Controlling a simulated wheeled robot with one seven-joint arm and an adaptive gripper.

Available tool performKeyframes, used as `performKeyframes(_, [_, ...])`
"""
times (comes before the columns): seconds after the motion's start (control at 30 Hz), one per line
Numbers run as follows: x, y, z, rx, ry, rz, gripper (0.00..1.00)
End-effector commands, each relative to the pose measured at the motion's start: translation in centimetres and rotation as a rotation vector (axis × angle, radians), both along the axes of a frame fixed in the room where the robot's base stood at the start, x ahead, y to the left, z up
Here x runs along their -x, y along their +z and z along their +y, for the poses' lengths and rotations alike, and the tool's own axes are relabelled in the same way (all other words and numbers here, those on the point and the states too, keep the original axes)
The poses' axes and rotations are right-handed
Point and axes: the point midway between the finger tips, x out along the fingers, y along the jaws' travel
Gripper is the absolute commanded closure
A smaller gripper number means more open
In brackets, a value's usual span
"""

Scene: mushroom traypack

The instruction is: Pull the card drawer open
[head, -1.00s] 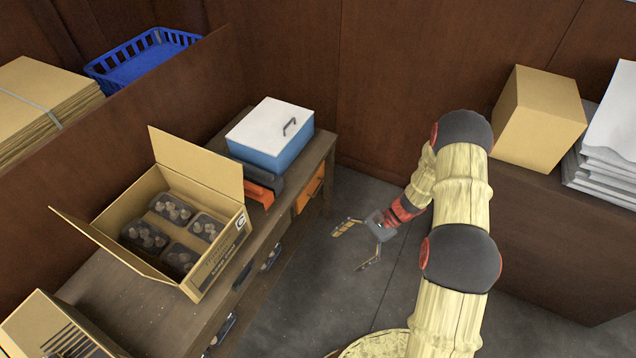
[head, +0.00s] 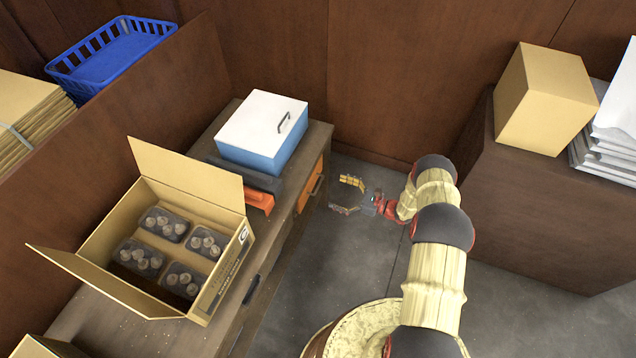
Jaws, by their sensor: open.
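An orange-fronted drawer (head: 308,190) with a dark handle (head: 317,185) sits in the bench, at its far right end below the blue and white box. It appears shut. I see no label marking it as the card drawer. My gripper (head: 341,195) is open and empty, its two fingers spread toward the drawer front. It is just right of the handle, with a small gap that I cannot judge in depth. Another dark handle (head: 252,289) shows nearer on the same bench side.
The bench carries an open carton (head: 100,225) of mushroom packs, a blue box with a white lid (head: 262,118), and an orange and black item (head: 258,200). A brown box (head: 545,98) and white stacks (head: 612,125) stand at right. Grey floor lies between.

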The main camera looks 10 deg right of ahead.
Motion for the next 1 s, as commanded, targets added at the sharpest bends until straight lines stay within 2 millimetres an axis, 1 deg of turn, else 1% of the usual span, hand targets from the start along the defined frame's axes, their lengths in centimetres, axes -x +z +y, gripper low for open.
performKeyframes(0.17, [-1.0,0.0,1.7,-0.004,0.007,0.003,0.04])
performKeyframes(0.4, [-3.2,-0.1,4.7,-0.002,0.008,0.003,0.04])
performKeyframes(0.53, [-4.0,0.0,5.7,-0.002,0.007,0.003,0.04])
performKeyframes(0.67, [-4.3,0.0,6.2,-0.003,0.006,0.004,0.04])
performKeyframes(0.9, [-4.4,0.1,6.3,-0.002,0.005,0.005,0.04])
performKeyframes(1.0, [-4.4,0.1,6.3,-0.002,0.005,0.005,0.08])
